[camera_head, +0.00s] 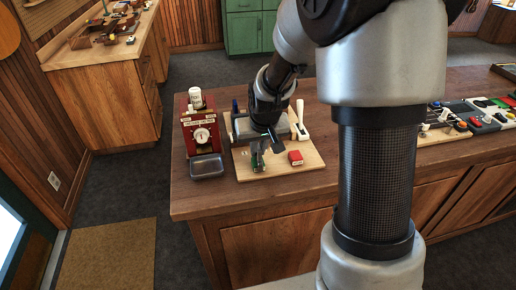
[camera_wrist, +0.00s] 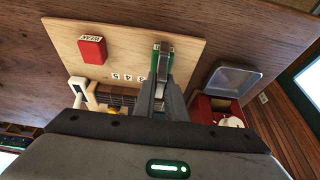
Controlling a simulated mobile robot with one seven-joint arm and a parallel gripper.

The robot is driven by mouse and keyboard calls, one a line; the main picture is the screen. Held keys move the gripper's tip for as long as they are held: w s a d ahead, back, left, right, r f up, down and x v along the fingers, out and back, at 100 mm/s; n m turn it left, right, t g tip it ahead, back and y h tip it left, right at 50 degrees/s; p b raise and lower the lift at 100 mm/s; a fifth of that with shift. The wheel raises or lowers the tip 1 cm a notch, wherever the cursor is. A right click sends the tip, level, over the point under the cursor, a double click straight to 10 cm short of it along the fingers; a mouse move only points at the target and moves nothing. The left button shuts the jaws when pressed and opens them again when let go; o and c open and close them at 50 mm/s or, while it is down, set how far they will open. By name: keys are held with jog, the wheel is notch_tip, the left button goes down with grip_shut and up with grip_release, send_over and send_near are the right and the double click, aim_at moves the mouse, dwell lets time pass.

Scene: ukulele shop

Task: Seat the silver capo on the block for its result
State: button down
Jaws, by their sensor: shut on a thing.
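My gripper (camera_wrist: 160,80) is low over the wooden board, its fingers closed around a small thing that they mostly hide. A small pale, silvery piece (camera_wrist: 163,47) shows at the fingertips in the wrist view, which fits the silver capo; its full shape is hidden. A green part (camera_wrist: 154,62) shows right beside it, and a small green thing (camera_head: 257,161) stands below the gripper in the head view. I cannot tell whether the held piece touches it. A red block (camera_head: 295,158) with a white label sits on the board; it also shows in the wrist view (camera_wrist: 92,50).
The pale wooden board (camera_head: 282,170) lies on the bench (camera_head: 200,200). A red gauge box (camera_head: 202,133) with a grey tray (camera_head: 206,166) stands to the left. More small goods (camera_head: 480,118) lie far right.

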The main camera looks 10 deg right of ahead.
jog(key=shift+f+b, duration=0.65)
jog(key=shift+b, duration=0.05)
dwell(0.5)
jog(key=c, duration=2.1)
grip_release()
jog(key=shift+p+v, duration=3.35)
jog(key=shift+v, duration=2.25)
jog(key=shift+t, duration=0.5)
jog(key=s+r, duration=0.5)
jog(key=s, duration=0.2)
jog(key=s+r, duration=0.5)
jog(key=s, duration=0.1)
jog(key=s+r, duration=0.4)
jog(key=s, duration=0.3)
jog(key=shift+s+r, duration=0.35)
jog(key=shift+r, duration=0.05)
